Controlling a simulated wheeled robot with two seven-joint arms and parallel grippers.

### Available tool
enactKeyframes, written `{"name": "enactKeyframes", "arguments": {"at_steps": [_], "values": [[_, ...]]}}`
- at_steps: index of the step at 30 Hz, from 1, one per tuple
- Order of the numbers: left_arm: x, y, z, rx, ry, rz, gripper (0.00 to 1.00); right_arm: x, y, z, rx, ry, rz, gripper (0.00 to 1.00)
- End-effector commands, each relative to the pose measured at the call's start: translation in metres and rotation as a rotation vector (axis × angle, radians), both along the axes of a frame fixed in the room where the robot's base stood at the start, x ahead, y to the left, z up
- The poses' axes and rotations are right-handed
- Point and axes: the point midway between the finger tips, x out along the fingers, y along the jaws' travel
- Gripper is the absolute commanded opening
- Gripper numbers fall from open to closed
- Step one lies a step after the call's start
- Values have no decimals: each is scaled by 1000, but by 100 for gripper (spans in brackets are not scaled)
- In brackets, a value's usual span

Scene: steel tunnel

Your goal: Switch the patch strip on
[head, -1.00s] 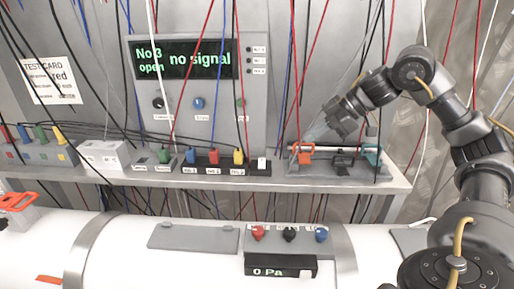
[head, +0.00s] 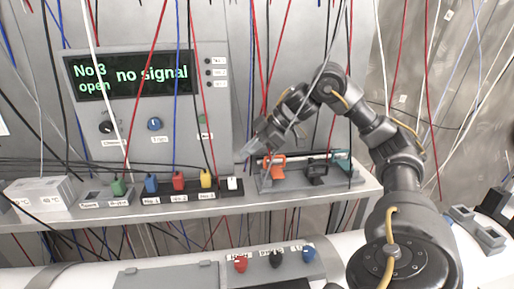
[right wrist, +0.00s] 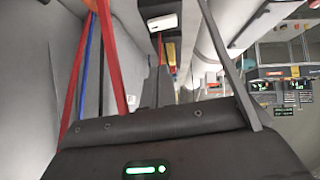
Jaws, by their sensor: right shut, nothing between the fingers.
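The patch strip (head: 193,191) is a dark bar on the shelf, with blue (head: 151,185), red (head: 178,181) and yellow (head: 206,179) plugs standing on it. A small white switch (head: 232,184) sits at its right end; its position is too small to tell. My right gripper (head: 250,148) is shut and empty, above and slightly right of the white switch, apart from it. In the right wrist view, dark gripper housing fills the bottom and the strip cannot be made out surely. My left gripper is not in view.
The panel display (head: 130,76) reads "No 3 open" and "no signal". Right of the strip stands a rack with an orange clamp (head: 272,167) and a teal one (head: 341,160). Loose hanging cables cross the space around my right arm. A white pipe (head: 85,276) runs below the shelf (head: 300,200).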

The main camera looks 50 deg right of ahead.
Motion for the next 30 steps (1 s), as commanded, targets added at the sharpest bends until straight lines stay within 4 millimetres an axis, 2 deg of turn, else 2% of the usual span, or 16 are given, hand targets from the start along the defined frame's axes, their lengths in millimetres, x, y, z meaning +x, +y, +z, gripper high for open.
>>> {"name": "enactKeyframes", "arguments": {"at_steps": [1,6,9,14,19,30], "values": [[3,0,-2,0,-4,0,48,6,6,-11,1,4,3,0],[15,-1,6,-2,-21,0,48,23,22,-32,0,6,-1,0],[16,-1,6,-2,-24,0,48,24,19,-48,-1,7,-4,0],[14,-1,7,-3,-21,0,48,26,18,-63,-1,6,-4,0],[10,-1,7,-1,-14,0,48,27,17,-71,-2,2,-3,0],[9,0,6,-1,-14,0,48,27,16,-72,-1,1,-3,0]]}}
